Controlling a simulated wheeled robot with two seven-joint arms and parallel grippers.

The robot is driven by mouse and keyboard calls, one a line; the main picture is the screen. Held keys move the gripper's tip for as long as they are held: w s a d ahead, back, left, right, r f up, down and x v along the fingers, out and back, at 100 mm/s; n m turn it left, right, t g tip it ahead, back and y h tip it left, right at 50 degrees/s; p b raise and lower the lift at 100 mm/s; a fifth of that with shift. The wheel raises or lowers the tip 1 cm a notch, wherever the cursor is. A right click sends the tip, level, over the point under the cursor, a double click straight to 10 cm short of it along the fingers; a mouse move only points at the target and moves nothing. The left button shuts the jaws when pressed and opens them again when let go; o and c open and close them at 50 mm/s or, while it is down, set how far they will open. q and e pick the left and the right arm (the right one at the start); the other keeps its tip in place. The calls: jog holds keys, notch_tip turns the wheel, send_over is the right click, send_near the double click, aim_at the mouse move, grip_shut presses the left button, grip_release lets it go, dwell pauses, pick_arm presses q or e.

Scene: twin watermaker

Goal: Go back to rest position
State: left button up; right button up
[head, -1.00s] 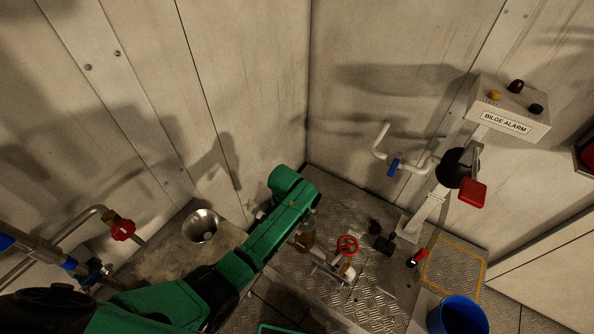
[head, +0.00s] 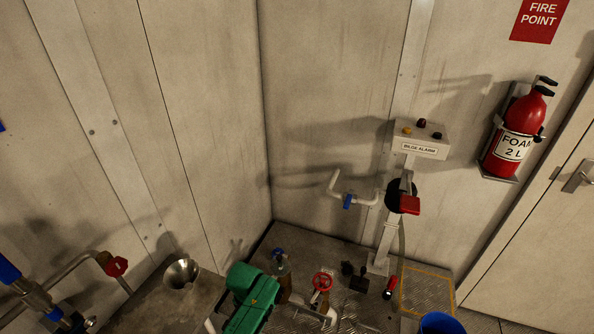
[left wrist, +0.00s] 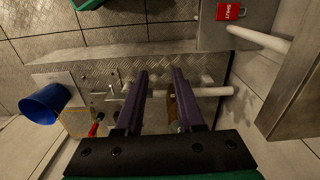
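My left gripper (left wrist: 160,72) shows in the left wrist view as two dark purple fingers standing apart. The gap between them is empty, with floor and pipework beyond it. In the head view, the green part of my left arm (head: 252,298) is low in the middle, and I cannot make out its fingers there. My right gripper is in neither view.
The bilge alarm post (head: 385,240), blue bucket (head: 440,323) and fire extinguisher (head: 515,135) are to the right.

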pick_arm(q)
jog(key=s+a+f+n, duration=0.1)
jog(key=s+a+f, duration=0.2)
jog(key=s+f, duration=0.35)
jog(key=s+a+f, duration=0.3)
jog(key=s+f, duration=0.1)
jog(key=f, duration=0.5)
jog(key=s+a+f, duration=0.2)
jog(key=s+f, duration=0.1)
jog(key=s, duration=0.4)
jog(key=s+a+f, duration=0.3)
jog(key=s, duration=0.4)
jog(key=s+a+f, duration=0.3)
jog(key=s, duration=0.4)
jog(key=shift+s+a+n+t, duration=0.15)
jog(key=shift+s+n+t, duration=0.15)
jog(key=shift+t, duration=0.1)
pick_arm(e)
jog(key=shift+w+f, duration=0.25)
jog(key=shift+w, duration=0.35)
